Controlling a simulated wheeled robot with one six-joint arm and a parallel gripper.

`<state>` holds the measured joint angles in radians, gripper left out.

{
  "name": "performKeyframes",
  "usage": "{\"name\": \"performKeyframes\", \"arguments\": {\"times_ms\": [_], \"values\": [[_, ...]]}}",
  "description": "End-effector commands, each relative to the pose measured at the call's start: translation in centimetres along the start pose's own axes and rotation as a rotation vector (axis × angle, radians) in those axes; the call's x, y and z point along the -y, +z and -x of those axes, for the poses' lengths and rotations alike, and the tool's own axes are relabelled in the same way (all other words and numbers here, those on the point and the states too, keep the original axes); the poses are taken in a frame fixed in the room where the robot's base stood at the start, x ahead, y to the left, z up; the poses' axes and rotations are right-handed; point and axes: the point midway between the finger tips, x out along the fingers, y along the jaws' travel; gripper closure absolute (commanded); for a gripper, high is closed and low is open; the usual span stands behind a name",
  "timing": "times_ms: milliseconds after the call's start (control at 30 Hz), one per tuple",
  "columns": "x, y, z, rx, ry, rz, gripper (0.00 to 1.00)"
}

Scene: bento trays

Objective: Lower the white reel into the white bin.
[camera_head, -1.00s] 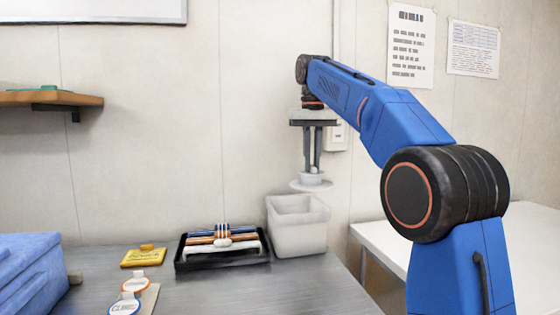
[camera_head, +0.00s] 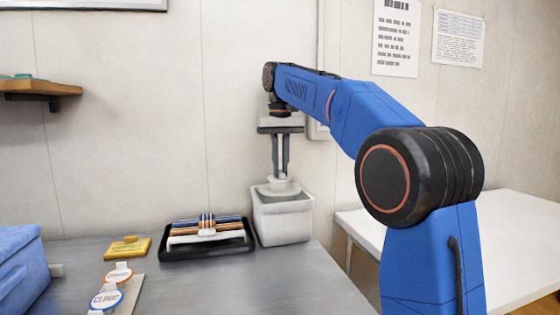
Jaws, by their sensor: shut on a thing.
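My gripper (camera_head: 280,172) points straight down above the white bin (camera_head: 284,225), with its fingers shut on the white reel (camera_head: 279,186). The reel has a narrow hub and a wide flat flange. Its flange is level with the bin's rim in the picture, at the bin's mouth. I cannot tell how far inside it is. The bin stands upright at the back right of the grey table, and its inside is mostly hidden by the reel and the front wall.
A black tray (camera_head: 206,252) with striped items stands just left of the bin. A yellow block (camera_head: 127,248) and round tags (camera_head: 107,299) lie further left. A blue box (camera_head: 20,265) is at the left edge. The table's front middle (camera_head: 230,290) is clear.

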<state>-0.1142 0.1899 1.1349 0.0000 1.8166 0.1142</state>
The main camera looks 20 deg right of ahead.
Motion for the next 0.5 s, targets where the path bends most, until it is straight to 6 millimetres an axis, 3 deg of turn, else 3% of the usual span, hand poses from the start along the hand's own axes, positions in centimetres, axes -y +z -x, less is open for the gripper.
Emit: {"name": "performKeyframes", "arguments": {"times_ms": [500], "values": [[0.0,0.1,-3.3,0.000,0.000,0.000,1.00]]}}
